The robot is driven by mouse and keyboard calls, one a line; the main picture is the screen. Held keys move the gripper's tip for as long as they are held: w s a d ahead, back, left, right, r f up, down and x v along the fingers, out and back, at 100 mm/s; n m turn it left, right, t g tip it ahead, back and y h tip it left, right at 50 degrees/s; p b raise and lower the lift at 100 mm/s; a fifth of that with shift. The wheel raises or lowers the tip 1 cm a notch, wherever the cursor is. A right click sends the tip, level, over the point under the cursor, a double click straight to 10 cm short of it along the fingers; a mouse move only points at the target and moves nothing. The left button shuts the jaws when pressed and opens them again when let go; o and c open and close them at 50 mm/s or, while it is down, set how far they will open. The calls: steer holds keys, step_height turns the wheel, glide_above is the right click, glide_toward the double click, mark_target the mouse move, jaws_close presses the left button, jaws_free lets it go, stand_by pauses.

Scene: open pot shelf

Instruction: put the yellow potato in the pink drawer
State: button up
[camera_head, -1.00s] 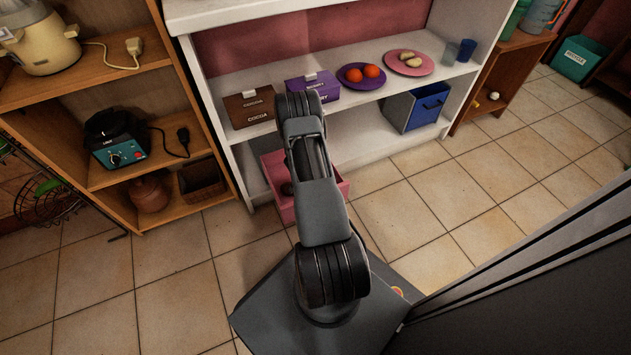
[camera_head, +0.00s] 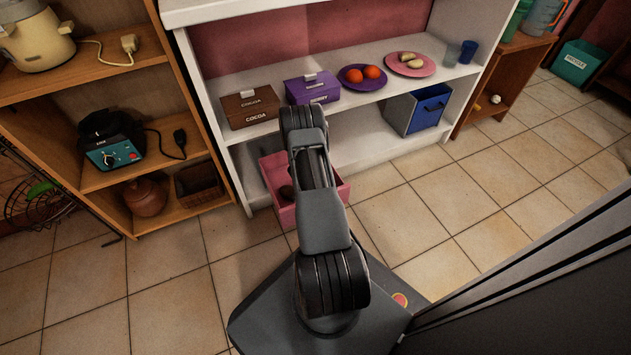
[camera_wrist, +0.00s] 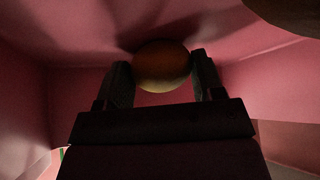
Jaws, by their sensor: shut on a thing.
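In the wrist view, my gripper (camera_wrist: 161,60) has one finger on each side of a rounded yellow-brown potato (camera_wrist: 160,72) and is shut on it. Pink walls surround the fingers and the potato, so they are inside or just over the pink drawer (camera_wrist: 85,90). I cannot tell whether the potato touches the drawer's floor. In the head view, the pink drawer (camera_head: 284,215) stands low under the white shelf, open at the top. My arm covers its middle and hides my gripper and the held potato there.
A dark brown thing (camera_head: 286,192) lies in the drawer's left part. Above it, the white shelf holds a cocoa box (camera_head: 250,108), a purple box (camera_head: 313,90), a purple plate (camera_head: 352,82) of orange fruit and a pink plate (camera_head: 428,69) of pale items. A blue-fronted bin (camera_head: 430,107) stands right.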

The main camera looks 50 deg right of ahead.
steer(key=o, duration=1)
steer(key=shift+c, duration=0.2)
